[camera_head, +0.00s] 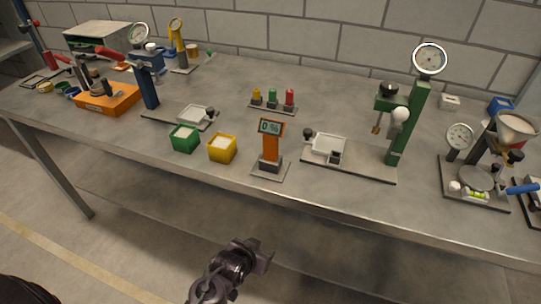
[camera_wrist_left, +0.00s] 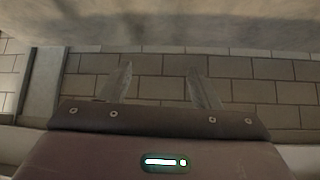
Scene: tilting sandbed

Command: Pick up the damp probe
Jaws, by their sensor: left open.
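The damp probe (camera_head: 270,147) is an orange upright handheld device with a display on top reading 0 %. It stands in a dark holder on a small grey base plate at the front edge of the bench, near the middle. My left gripper (camera_head: 262,254) is in front of the bench and below the probe in the head view, apart from it. In the left wrist view the two fingers (camera_wrist_left: 160,85) are spread wide with nothing between them. The probe does not show in that view. My right gripper is not in view.
A yellow box (camera_head: 222,149) and a green box (camera_head: 184,139) with pale contents stand left of the probe. A green press stand (camera_head: 408,125) with a dial rises to the right, beside a white tray (camera_head: 329,147). Red, green and yellow pieces stand on a rack (camera_head: 272,107) behind.

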